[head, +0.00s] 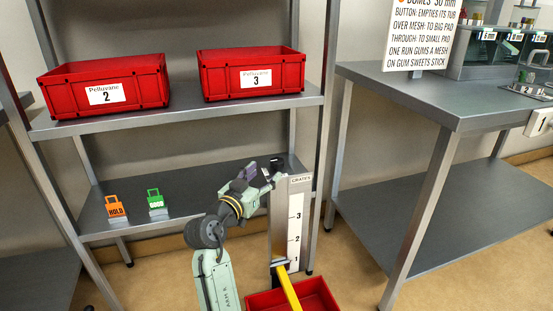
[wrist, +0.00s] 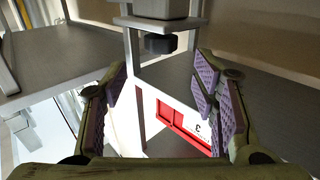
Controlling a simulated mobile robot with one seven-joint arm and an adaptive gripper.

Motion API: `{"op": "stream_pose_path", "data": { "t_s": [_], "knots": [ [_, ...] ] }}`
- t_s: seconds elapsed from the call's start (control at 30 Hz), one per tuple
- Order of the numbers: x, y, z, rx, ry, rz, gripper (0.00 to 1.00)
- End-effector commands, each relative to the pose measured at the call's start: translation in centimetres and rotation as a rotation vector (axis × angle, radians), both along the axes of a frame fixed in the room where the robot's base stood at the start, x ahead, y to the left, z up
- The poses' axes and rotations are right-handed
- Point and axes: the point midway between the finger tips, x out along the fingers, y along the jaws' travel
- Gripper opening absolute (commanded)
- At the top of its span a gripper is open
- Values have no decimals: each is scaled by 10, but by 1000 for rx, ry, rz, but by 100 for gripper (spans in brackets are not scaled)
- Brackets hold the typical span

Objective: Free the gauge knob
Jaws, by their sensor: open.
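The gauge (head: 294,228) is an upright grey post with a white numbered scale, in the middle of the head view. A small dark part (head: 277,164) shows at its top; I cannot tell whether it is the knob. In the wrist view a black faceted knob-like piece (wrist: 160,43) sits under a grey plate (wrist: 158,22), ahead of the fingers. My gripper (head: 262,178) is beside the top of the post. Its purple-padded fingers are apart in the wrist view (wrist: 162,88), with nothing held between them. A yellow bar (head: 289,290) slants from low on the post.
Red bins 2 (head: 105,84) and 3 (head: 252,74) stand on the upper shelf. An orange padlock-shaped tag (head: 116,207) and a green one (head: 156,203) are on the lower shelf. A red tray (head: 322,294) lies below the post. A metal table (head: 440,95) stands right.

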Motion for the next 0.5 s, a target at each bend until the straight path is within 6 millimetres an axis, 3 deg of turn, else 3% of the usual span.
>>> {"op": "stream_pose_path", "data": {
  "t_s": [0.3,0.5],
  "knots": [
    [54,-28,2,1,0,0,54],
    [75,-38,1,1,0,2,54]
  ]
}}
